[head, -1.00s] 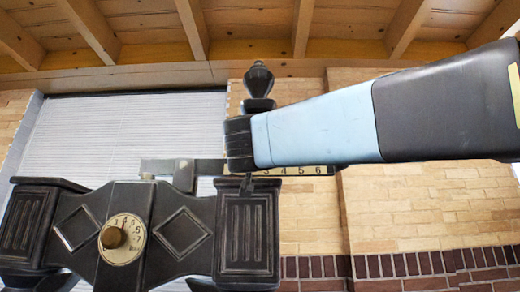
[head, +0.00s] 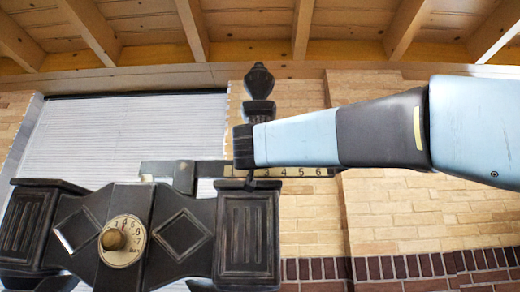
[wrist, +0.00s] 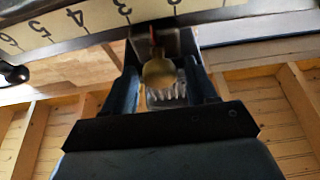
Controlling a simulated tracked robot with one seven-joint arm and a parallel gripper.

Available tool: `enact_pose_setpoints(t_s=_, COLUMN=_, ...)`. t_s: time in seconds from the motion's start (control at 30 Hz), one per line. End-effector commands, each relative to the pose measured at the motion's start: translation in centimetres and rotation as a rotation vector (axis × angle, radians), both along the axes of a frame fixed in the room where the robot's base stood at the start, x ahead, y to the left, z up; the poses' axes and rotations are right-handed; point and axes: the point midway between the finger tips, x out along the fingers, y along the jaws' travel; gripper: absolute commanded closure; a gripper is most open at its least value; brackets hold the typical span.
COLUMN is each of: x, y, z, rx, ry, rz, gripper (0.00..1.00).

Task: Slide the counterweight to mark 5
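The counterweight (wrist: 180,42) is a dark block on the scale beam in the wrist view, with a round brass knob (wrist: 160,72) and a red pointer. The pointer is just past the 3, on the side away from 4, about where 2 would be. My gripper (wrist: 164,80) has one finger on each side of the knob, with a gap visible; it looks open. In the head view my gripper (head: 243,147) is in front of the beam and hides the counterweight. The scale (head: 300,172) shows 4, 5 and 6 to its right.
The black press body (head: 182,230) stands below the beam, with a round dial and brass knob (head: 113,239). A black finial (head: 259,80) rises behind my gripper. A bracket (head: 184,177) holds the beam at the left. The scale to the right of my gripper looks clear.

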Motion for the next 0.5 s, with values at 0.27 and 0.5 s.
enact_pose_setpoints(t_s=0.27, x=-0.02, y=0.0, z=0.0, rx=0.0, ry=0.0, rz=0.0, gripper=0.7)
enact_pose_setpoints(t_s=0.5, x=-0.03, y=-0.01, z=0.0, rx=0.0, ry=0.0, rz=0.0, gripper=0.93)
